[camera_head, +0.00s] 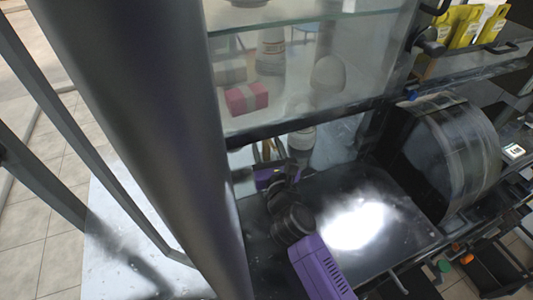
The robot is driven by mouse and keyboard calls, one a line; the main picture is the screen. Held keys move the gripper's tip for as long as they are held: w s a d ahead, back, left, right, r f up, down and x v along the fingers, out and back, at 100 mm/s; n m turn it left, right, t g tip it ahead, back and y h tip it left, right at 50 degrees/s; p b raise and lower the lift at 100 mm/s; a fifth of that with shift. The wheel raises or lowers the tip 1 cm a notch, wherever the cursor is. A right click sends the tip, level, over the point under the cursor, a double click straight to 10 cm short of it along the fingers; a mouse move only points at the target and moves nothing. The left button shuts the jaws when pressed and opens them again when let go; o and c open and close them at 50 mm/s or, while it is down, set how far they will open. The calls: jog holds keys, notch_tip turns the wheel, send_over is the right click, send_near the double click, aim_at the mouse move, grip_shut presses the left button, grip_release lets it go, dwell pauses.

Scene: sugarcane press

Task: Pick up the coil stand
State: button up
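My arm, purple and black, reaches from the bottom edge up over a dark shiny counter toward the glass-fronted cabinet. What seems to be my gripper (269,152) is a small, dim shape at the arm's far end, by the lower edge of the glass. It is too small and partly covered to tell whether it is open or shut, or whether it holds anything. I cannot pick out the coil stand for certain in this view.
A dark counter top (400,225) carries a bright glare. A large dark drum (452,150) stands at its right. A glass cabinet (345,30) shows a pink box (246,98). A thick grey post (165,120) blocks the left. Yellow packets (465,27) sit top right.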

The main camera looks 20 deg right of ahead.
grip_shut()
dwell(1.3)
jog(key=shift+r, duration=0.2)
